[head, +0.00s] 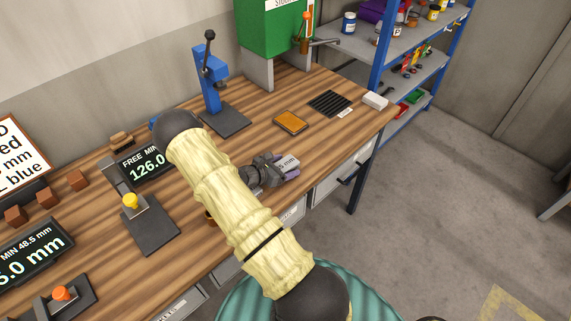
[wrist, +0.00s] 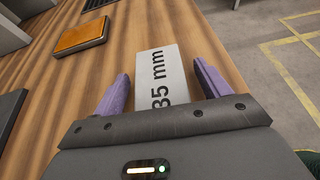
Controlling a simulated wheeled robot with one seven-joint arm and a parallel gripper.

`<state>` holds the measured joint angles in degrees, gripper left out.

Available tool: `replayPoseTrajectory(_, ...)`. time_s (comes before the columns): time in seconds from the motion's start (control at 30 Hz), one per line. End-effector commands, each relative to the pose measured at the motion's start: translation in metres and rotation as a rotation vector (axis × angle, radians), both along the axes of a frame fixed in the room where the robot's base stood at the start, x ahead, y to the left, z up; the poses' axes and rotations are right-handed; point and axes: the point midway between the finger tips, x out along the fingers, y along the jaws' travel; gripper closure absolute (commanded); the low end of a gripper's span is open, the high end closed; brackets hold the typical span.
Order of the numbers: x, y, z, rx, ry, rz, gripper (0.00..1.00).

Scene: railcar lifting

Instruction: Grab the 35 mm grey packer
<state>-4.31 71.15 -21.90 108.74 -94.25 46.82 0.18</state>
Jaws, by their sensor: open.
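The grey packer (wrist: 158,66), a flat light-grey plate marked "35 mm", lies on the wooden bench near its front edge. In the wrist view my gripper (wrist: 160,82) is open, with one purple finger on each side of the plate. The fingers look apart from the plate's edges, and the plate's near end is hidden by the gripper body. In the head view my gripper (head: 290,169) is over the front part of the bench, and only a bit of the packer (head: 287,162) with "5 mm" shows beside the fingers.
An orange pad (head: 290,122) and a black ribbed tray (head: 330,103) lie behind the gripper. A blue press (head: 211,85) and a green cabinet (head: 270,30) stand at the back. A gauge with a yellow knob (head: 130,201) is left of my arm. A shelf rack (head: 385,50) stands right.

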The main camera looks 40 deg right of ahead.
Motion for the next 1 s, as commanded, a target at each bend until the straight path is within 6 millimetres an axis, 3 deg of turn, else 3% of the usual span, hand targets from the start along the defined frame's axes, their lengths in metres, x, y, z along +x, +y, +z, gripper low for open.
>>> replayPoseTrajectory(0.57,0.0006,-0.0031,-0.0019,0.000,-0.001,0.002,0.25)
replayPoseTrajectory(0.83,0.0003,-0.0036,-0.0018,0.000,0.000,0.001,0.76)
replayPoseTrajectory(1.0,-0.0002,-0.0044,-0.0013,-0.001,-0.001,-0.001,0.78)
